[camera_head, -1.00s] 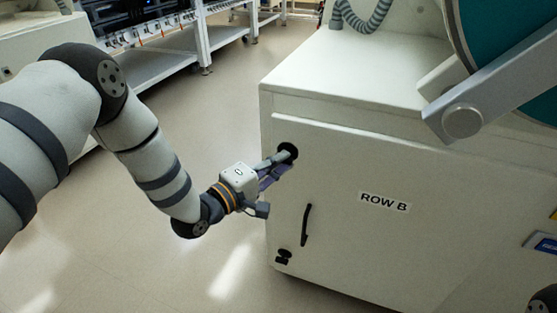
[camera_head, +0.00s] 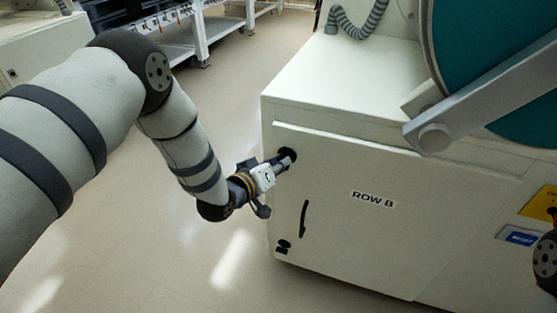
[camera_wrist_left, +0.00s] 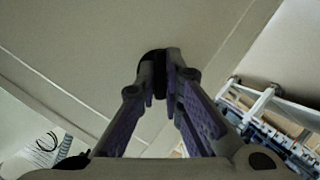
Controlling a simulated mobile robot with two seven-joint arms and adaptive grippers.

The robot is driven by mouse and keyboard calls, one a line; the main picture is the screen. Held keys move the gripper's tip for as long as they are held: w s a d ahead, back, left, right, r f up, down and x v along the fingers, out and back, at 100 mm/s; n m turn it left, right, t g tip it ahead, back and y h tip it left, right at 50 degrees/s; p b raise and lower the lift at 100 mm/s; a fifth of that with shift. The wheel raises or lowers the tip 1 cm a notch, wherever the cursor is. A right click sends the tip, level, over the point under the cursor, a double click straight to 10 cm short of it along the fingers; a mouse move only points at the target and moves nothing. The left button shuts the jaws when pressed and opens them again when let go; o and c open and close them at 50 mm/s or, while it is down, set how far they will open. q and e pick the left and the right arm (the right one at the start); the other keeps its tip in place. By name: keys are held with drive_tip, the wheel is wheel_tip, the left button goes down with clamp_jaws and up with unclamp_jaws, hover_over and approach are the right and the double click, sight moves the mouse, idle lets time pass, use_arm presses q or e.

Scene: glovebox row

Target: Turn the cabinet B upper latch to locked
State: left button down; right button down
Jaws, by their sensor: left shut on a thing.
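Cabinet B (camera_head: 340,238) is the white cabinet labelled "ROW B". Its upper latch (camera_head: 287,153) is a dark round fitting near the door's upper left corner. My left gripper (camera_head: 283,163) is at this latch with its fingers closed on it, and the fingers hide part of it. In the left wrist view the fingers (camera_wrist_left: 160,75) come together on the dark latch (camera_wrist_left: 154,58) against the pale door. The latch's turn position cannot be made out. Part of my right arm shows at the right edge; its gripper is not visible.
A black door handle (camera_head: 304,218) and a dark lower latch (camera_head: 283,246) sit below on the same door. A large teal disc with a grey arm (camera_head: 480,95) overhangs the cabinet top at right. Open floor (camera_head: 150,260) lies left of the cabinet.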

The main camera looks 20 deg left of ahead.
use_arm(q)
drive_tip(key=shift+d+r+m+y+p, duration=0.15)
drive_tip(key=shift+m+y+p, duration=0.75)
drive_tip(key=shift+m+y, duration=1.15)
use_arm(e)
drive_tip(key=shift+w+r+t, duration=0.4)
drive_tip(key=shift+w+r, duration=0.7)
drive_tip(key=shift+r, duration=0.15)
use_arm(q)
drive_tip(key=shift+m+h, duration=0.35)
drive_tip(key=shift+m, duration=0.1)
drive_tip(key=c, duration=1.7)
unclamp_jaws()
drive_tip(key=v, duration=1.2)
drive_tip(key=shift+r, duration=0.15)
